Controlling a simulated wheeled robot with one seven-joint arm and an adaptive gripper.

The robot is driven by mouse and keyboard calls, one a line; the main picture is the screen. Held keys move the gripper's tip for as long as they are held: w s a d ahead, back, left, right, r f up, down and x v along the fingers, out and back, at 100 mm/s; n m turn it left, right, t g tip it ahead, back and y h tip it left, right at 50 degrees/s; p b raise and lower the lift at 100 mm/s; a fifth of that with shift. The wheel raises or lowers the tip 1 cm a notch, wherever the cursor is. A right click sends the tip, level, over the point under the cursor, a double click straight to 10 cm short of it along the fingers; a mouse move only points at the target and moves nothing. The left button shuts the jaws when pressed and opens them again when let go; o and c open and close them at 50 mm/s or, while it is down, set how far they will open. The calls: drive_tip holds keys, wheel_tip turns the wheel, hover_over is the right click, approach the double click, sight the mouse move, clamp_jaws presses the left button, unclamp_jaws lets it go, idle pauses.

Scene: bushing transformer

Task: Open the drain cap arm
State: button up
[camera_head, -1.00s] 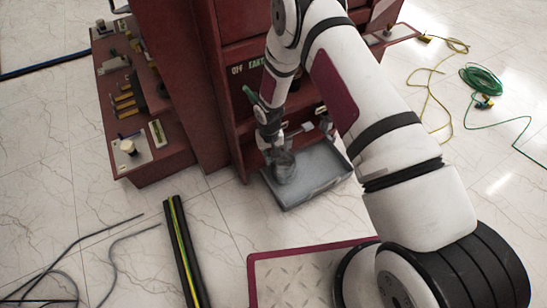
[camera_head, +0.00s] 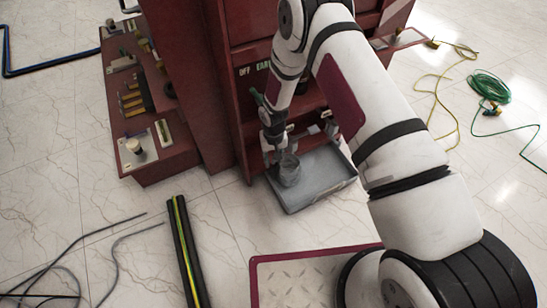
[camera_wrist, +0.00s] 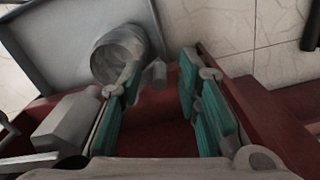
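My gripper (camera_head: 274,150) points down at the front of the red cabinet, just above the grey tray. In the wrist view my gripper (camera_wrist: 160,82) is open, with its teal-padded fingers apart. A small grey cylindrical piece (camera_wrist: 154,75), perhaps the end of the drain cap arm, shows between the fingertips, close to the left one. I cannot tell whether they touch. In the head view my gripper hides this area, so the drain cap arm cannot be made out there.
A grey metal cup (camera_head: 287,172) stands in the grey tray (camera_head: 318,190) under my gripper; the cup also shows in the wrist view (camera_wrist: 117,52). The red cabinet (camera_head: 205,90) rises behind. A striped black bar (camera_head: 184,245) and cables lie on the floor.

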wheel_tip(320, 180, up, 8)
drive_tip(key=shift+f, duration=0.25)
idle(0.6)
